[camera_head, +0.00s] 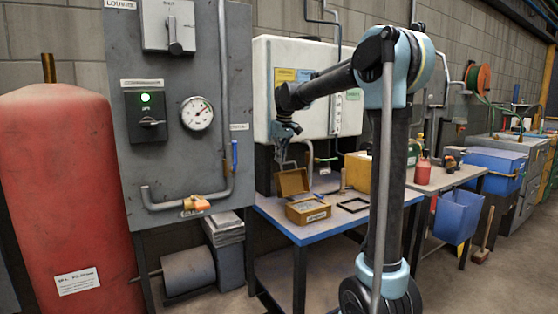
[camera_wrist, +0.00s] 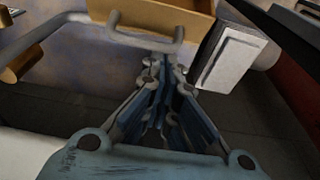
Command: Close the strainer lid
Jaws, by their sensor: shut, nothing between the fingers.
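A small yellow-brown box (camera_head: 308,211), which I take to be the strainer, stands on the blue-edged table with a label on its front. Its lid (camera_head: 292,182) stands raised at the back, so it is open. In the wrist view a yellow-brown panel (camera_wrist: 178,14), apparently the lid, shows at the top edge with a grey bar handle (camera_wrist: 146,36). My gripper (camera_wrist: 165,62) is shut and empty, its tips close to the handle; I cannot tell whether they touch. In the head view my gripper (camera_head: 283,150) is just above the raised lid.
The table (camera_head: 270,208) also holds a flat black frame (camera_head: 353,205) right of the box. A grey panel (camera_head: 180,100) with a gauge and pipe stands at left. A white tank (camera_head: 300,85) hangs behind. A pale block (camera_wrist: 229,56) is at right in the wrist view.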

